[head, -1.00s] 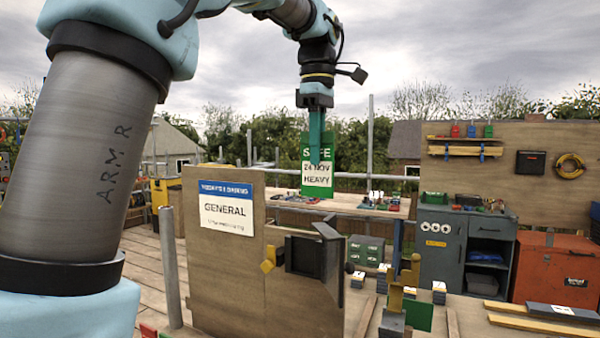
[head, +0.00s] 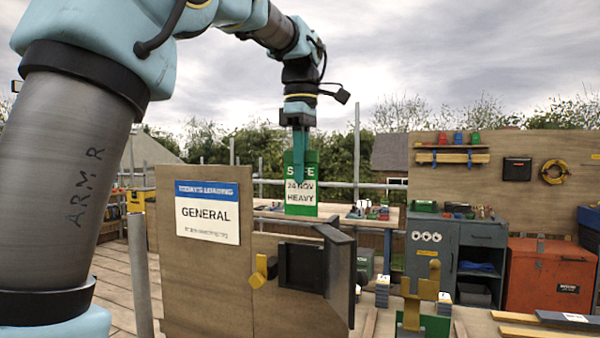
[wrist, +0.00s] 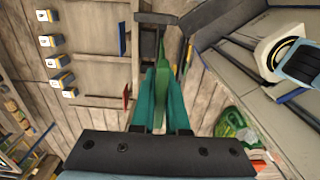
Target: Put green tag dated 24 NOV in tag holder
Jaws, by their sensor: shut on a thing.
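My gripper (head: 298,178) is shut on the green tag (head: 301,208), which has a white panel reading "24 NOV HEAVY". The tag hangs upright, above the tag holder in the picture and apart from it. In the wrist view the tag (wrist: 162,58) is edge-on between the teal fingers (wrist: 160,85). The holder looks to be the black box (head: 300,266) on the plywood board, with a dark flap (head: 338,262) swung open on its right. A yellow latch (head: 262,271) sits at its left. The inside of the holder is too dark to tell.
The plywood board (head: 178,290) carries a "GENERAL" sign (head: 207,212). A metal post (head: 140,275) stands at its left. A yellow fixture (head: 433,290) with green behind stands at lower right. A grey cabinet (head: 425,250) and orange chest (head: 540,278) are farther right.

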